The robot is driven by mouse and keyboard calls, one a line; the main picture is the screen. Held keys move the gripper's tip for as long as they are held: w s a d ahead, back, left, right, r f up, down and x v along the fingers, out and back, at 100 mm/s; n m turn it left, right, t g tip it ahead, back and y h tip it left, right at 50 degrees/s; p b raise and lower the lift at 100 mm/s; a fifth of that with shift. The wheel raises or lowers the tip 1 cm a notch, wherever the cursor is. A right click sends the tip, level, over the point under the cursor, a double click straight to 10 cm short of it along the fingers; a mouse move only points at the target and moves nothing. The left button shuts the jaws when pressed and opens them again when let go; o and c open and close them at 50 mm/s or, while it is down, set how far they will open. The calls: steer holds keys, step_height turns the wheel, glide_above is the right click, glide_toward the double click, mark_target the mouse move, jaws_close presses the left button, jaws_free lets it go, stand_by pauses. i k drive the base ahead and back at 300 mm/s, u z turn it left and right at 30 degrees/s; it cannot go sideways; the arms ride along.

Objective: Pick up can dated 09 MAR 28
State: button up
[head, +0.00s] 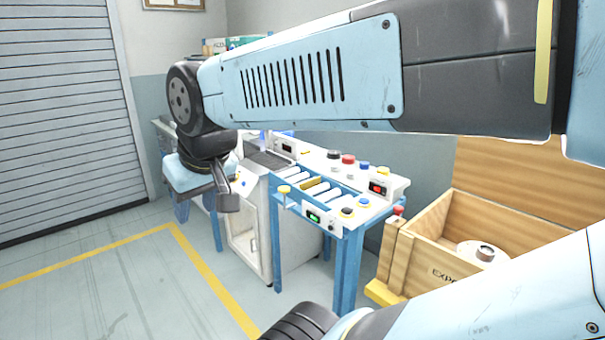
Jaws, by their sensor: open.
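No date is legible, so I cannot tell which item is the can dated 09 MAR 28. Several small round items with coloured tops stand on the blue-framed bench (350,248). A black-topped one (334,154), a red-topped one (348,159) and a blue-topped one (364,167) are along its far side. A yellow-topped one (284,190) is at the near left corner. Whether these are cans or knobs is too small to tell. My gripper (228,202) points down left of the bench, apart from these items. It is open, and nothing shows in it.
A wooden crate (415,245) at the right holds a white round object (482,252). Yellow lines mark the grey floor (110,285), which is clear at the left. My arm hides part of the back wall.

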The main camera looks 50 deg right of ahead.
mark_target(350, 175)
steer(key=u, duration=0.25)
steer(key=i, duration=2.6)
steer(key=z, duration=2.3)
steer(key=i, duration=0.2)
steer(key=z, duration=1.25)
